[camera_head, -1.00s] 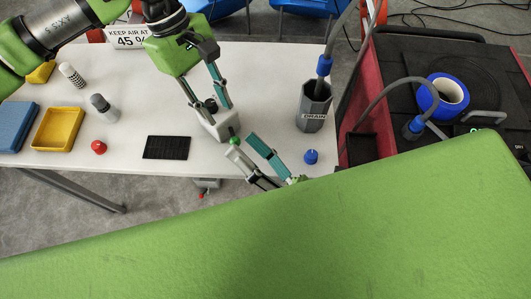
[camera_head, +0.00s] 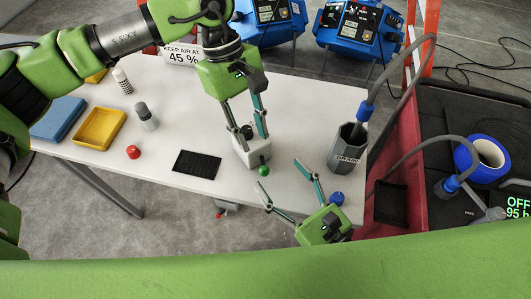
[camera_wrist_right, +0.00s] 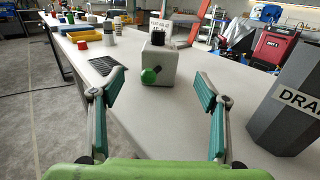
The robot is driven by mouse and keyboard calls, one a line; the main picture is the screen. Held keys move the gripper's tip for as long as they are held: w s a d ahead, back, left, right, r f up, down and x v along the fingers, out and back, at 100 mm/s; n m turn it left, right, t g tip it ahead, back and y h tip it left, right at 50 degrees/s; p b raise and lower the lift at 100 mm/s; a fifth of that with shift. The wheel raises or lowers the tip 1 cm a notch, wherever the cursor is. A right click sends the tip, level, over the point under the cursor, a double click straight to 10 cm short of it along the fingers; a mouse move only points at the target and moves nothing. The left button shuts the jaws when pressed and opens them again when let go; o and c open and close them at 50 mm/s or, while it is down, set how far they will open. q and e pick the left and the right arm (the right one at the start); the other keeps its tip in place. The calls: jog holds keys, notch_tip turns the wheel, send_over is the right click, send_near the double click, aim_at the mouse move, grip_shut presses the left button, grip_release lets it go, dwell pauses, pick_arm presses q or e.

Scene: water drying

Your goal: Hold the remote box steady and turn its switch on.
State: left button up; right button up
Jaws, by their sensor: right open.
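The white remote box (camera_head: 254,152) stands on the white table near its front edge. A green ball-tipped switch (camera_head: 263,171) sticks out of its front; in the right wrist view the ball (camera_wrist_right: 149,75) shows left of centre on the box (camera_wrist_right: 156,62). My left gripper (camera_head: 251,137) comes down from above, with its fingers at the box's top, shut on it; the exact contact is hard to see. My right gripper (camera_head: 283,187) is open and empty, in front of and to the right of the box, pointing toward it, apart from the switch.
A grey drain cup (camera_head: 347,148) with a hose and a blue cap (camera_head: 337,198) are at the right. A black-topped red-sided machine (camera_head: 450,120) borders the right.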

aim_at(261, 152)
jog(key=x, duration=1)
jog(key=shift+w+a, duration=0.1)
jog(key=shift+w, duration=0.15)
jog(key=c, duration=1.3)
pick_arm(q)
grip_shut()
jog(key=s+d+r+n+t+y, duration=0.1)
jog(key=d+n+y, duration=0.4)
jog(key=n, duration=0.9)
jog(key=d+t, duration=0.1)
jog(key=d, duration=0.2)
jog(key=shift+s+d+r+n, duration=0.15)
jog(key=shift+n, duration=0.25)
